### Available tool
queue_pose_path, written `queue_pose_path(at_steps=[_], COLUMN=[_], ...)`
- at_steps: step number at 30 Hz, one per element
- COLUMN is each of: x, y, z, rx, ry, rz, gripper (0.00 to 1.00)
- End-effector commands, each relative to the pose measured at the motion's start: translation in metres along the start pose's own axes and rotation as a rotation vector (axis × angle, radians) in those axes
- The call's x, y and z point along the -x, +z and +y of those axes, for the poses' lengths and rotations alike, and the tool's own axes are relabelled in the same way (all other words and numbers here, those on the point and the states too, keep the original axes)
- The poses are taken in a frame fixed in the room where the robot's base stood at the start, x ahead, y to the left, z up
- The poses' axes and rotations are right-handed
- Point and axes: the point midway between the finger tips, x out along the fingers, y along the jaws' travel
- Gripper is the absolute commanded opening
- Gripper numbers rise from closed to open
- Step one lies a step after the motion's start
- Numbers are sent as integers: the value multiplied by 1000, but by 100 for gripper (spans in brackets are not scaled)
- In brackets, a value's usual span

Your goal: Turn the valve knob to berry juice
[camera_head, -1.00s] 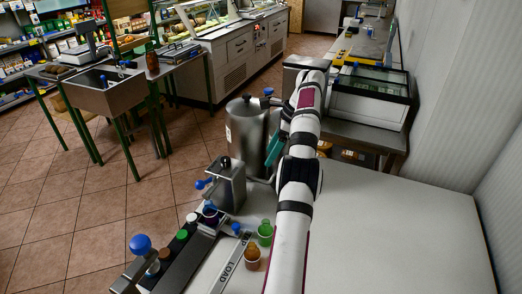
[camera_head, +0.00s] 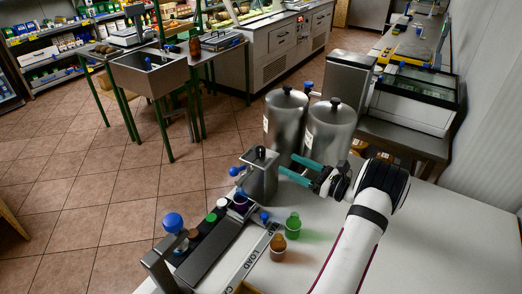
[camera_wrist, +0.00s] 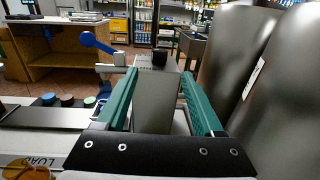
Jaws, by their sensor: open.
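A grey metal box (camera_head: 262,178) stands on the white table, with a black knob (camera_head: 261,152) on top and a blue-tipped lever (camera_head: 235,170) on its left. My gripper (camera_head: 294,169) is open and empty just right of the box, its two teal fingers pointing at it. In the wrist view the box (camera_wrist: 155,100) and the black knob (camera_wrist: 159,58) show between my open fingers (camera_wrist: 158,78), with the knob level with or beyond the tips. I cannot tell whether the fingers touch the box. No berry juice label is readable.
Two steel tanks (camera_head: 285,118) (camera_head: 329,132) stand close behind the gripper. A green bottle (camera_head: 293,226) and an orange bottle (camera_head: 278,247) stand in front. A dark rail (camera_head: 212,250) with coloured caps and a blue ball handle (camera_head: 172,222) lies at left. The table's right side is clear.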

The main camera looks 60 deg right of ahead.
Motion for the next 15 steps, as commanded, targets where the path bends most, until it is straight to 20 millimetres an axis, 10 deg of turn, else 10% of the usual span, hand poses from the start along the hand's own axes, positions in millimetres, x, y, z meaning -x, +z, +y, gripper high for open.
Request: queue_pose_path(at_steps=[15], x=[-108], y=[0], z=[1], rx=[-1], ry=[5], rz=[1], gripper=[69])
